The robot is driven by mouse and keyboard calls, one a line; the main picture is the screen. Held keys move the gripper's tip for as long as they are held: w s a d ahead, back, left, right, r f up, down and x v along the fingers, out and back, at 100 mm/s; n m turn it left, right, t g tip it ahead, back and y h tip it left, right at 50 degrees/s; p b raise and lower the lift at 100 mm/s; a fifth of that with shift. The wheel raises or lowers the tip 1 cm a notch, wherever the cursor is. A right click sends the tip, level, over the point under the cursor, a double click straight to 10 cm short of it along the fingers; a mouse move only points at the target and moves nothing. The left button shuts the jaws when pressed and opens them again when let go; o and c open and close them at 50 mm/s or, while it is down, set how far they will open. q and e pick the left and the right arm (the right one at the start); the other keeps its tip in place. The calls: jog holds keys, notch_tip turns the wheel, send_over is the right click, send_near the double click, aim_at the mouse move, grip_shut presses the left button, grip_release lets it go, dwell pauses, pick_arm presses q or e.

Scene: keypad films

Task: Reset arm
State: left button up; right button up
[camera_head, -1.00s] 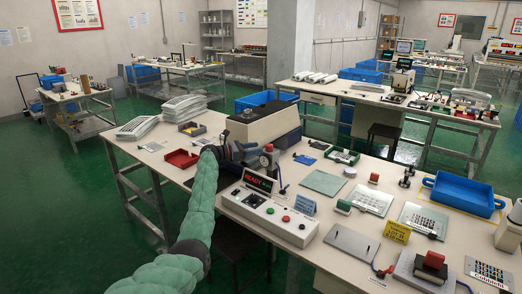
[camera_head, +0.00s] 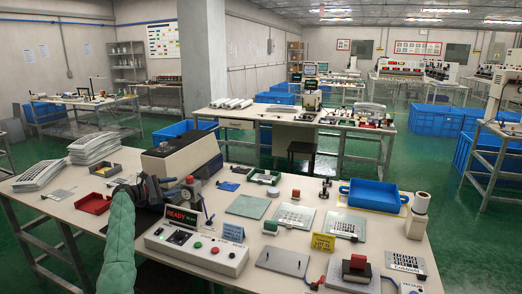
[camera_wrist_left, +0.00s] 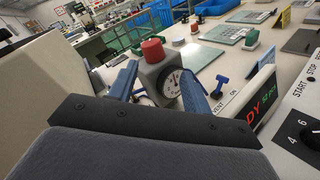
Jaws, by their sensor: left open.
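My left arm, in a green padded sleeve, rises from the bottom left of the head view. Its left gripper (camera_head: 165,188) is over the bench beside the grey and beige machine (camera_head: 180,160), just behind the READY display (camera_head: 182,215). In the left wrist view the gripper (camera_wrist_left: 160,82) has its two blue fingers spread apart. A round gauge (camera_wrist_left: 173,84) on a grey block with a red knob (camera_wrist_left: 153,50) shows between and beyond the fingers. I cannot tell whether the fingers touch it. My right gripper is not in view.
The control console (camera_head: 197,250) stands in front of the gripper, and a red tray (camera_head: 94,203) lies to its left. A blue tray (camera_head: 374,194), plates and a red-topped block (camera_head: 355,267) occupy the bench's right. The bench's left front corner has bare room.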

pick_arm(q)
jog(key=s+r+m+y, duration=0.4)
jog(key=r+m+y, duration=0.1)
jog(key=r+m, duration=0.6)
jog(key=s+d+m+y, duration=0.4)
jog(key=s+m+y, duration=0.15)
jog(key=s, duration=0.35)
jog(key=s+d+f+m+g, duration=0.1)
jog(key=s+d+f, duration=0.5)
jog(key=s+f, duration=0.7)
jog(key=s+d+f+m+g+y, duration=0.1)
jog(key=s+d+f+g, duration=0.3)
jog(key=s+f, duration=0.9)
jog(key=s+d+f+m+g+y, duration=0.1)
jog(key=s+d+f, duration=0.8)
jog(key=s, duration=2.8)
notch_tip(320, 180, down, 5)
jog(key=shift+s+d+r+m+g, duration=0.15)
jog(key=shift+s+d+m+g, duration=0.15)
jog(key=shift+m+g, duration=0.65)
